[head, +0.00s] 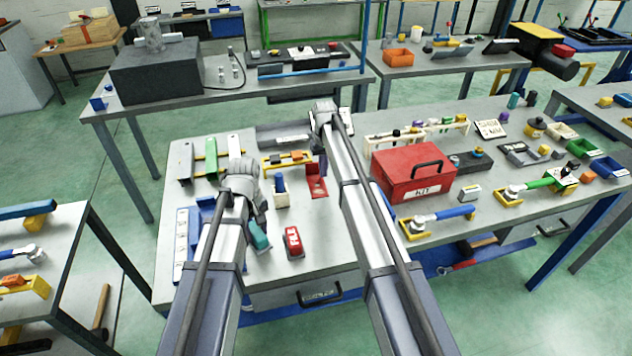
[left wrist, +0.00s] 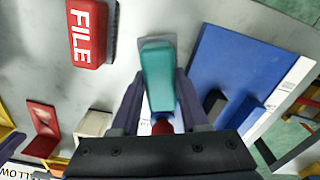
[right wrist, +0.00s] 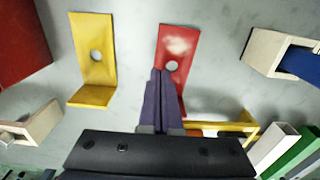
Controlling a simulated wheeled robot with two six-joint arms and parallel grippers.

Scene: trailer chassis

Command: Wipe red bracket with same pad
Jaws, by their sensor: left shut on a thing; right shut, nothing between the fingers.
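The red bracket (head: 316,188) stands on the table; the right wrist view shows its upright plate (right wrist: 178,45) with a hole and a pale smudge near the top. My right gripper (right wrist: 157,76) is shut and empty, its tips overlapping the bracket's lower left part; I cannot tell whether they touch. It also shows in the head view (head: 322,166). My left gripper (left wrist: 157,108) is shut on a teal pad (left wrist: 157,72) with a grey underside, left of the bracket in the head view (head: 259,220). The bracket also shows at the left of the left wrist view (left wrist: 42,130).
A red FILE block (head: 293,243) lies beside the teal pad. A yellow bracket (right wrist: 93,55) stands left of the red one in the right wrist view. A red KIT box (head: 412,173) stands right of my right arm. A blue tray (left wrist: 225,75) lies beside my left gripper.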

